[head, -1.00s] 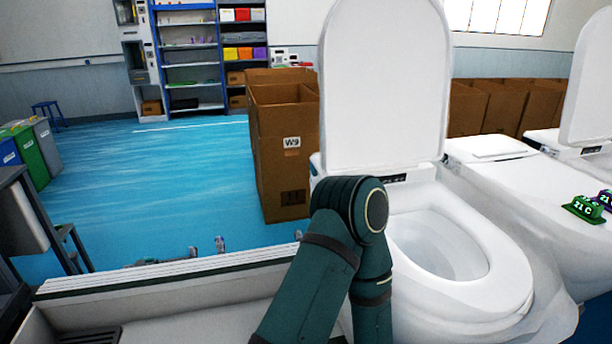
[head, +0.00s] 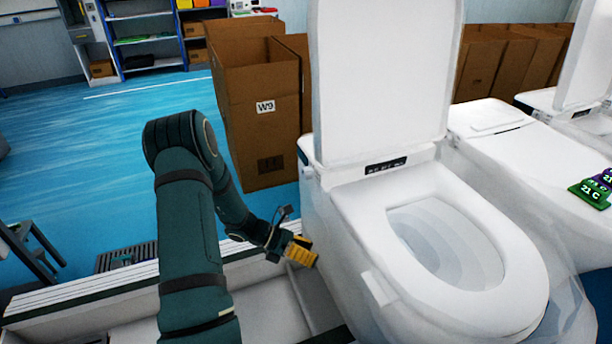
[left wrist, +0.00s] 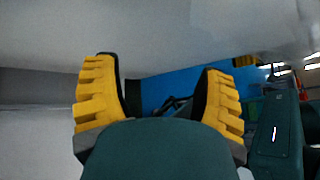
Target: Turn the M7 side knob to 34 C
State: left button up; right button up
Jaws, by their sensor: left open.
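A white toilet (head: 345,215) with its lid raised stands right of centre in the head view. A small pale protrusion (head: 308,173) is on its left side near the back, and a flat white tab (head: 380,287) is on its side lower at the front. I cannot tell whether either is the M7 knob, and no temperature reading for it is legible. My left gripper (head: 301,252), with yellow fingers, is low at the toilet's left side. In the left wrist view its fingers (left wrist: 160,98) are wide apart with nothing between them. My right gripper is not in view.
A cardboard box (head: 262,135) marked W9 stands behind and left of the toilet. A light ledge (head: 80,300) runs along the lower left. Blue floor lies open beyond.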

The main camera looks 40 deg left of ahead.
pick_arm(q)
jog(key=a+r+n+t+y+p, duration=0.1)
jog(key=a+r+n+t, duration=0.4)
jog(key=a+r, duration=0.5)
jog(key=n+t+y, duration=0.1)
jog(key=n+t, duration=0.2)
jog(key=t, duration=0.1)
send_near(303, 174)
jog(key=x, duration=1)
jog(key=shift+w+d, duration=0.1)
jog(key=shift+w, duration=0.2)
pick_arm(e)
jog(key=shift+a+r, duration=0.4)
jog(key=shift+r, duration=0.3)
pick_arm(q)
jog(key=c, duration=1.2)
